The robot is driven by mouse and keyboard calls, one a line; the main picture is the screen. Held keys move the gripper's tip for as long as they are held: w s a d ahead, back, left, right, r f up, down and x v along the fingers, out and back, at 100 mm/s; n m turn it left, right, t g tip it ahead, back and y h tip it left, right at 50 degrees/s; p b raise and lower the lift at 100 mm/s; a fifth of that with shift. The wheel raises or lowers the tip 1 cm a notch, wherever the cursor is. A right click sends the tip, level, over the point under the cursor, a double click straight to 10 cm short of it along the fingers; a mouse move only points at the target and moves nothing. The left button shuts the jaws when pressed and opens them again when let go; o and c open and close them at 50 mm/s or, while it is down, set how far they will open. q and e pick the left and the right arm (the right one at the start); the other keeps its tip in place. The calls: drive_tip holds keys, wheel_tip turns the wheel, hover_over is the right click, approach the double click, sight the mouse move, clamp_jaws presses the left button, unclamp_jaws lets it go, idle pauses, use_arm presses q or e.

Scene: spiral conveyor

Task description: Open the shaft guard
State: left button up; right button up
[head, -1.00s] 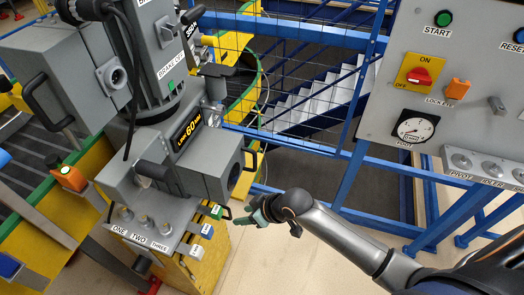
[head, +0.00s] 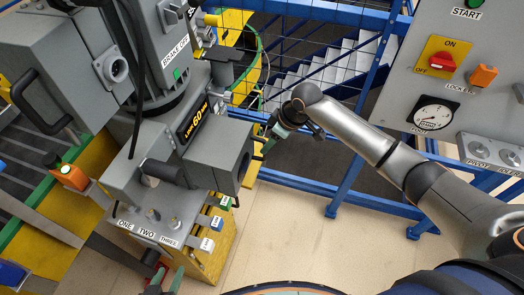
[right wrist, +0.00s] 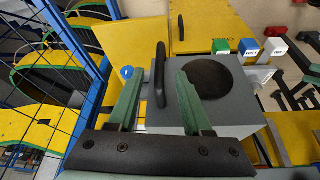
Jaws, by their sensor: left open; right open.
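The grey box-shaped housing (head: 212,158) that I take for the shaft guard sits on the machine, below the "60" plate. It appears closed. In the right wrist view the box (right wrist: 225,120) shows a round dark opening and an upright black bar handle (right wrist: 160,75). My right gripper (head: 270,137) is open at the box's right side in the head view. In the right wrist view its green fingers (right wrist: 160,92) are apart, with the handle between them in the picture; I cannot tell contact. My left gripper (head: 166,278) is low at the bottom edge, partly hidden, open and apart from the box.
Green, blue and white tagged blocks (head: 217,223) stick out below the box. A control panel (head: 455,100) stands at right. Blue railing (head: 345,195) and wire mesh (right wrist: 50,85) run close behind my right arm. The beige floor (head: 290,230) in front is clear.

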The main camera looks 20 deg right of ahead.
drive_tip(key=x, duration=0.7)
drive_tip(key=shift+b, duration=0.4)
drive_tip(key=shift+f, duration=0.1)
drive_tip(key=shift+c, duration=0.2)
clamp_jaws()
idle(0.7)
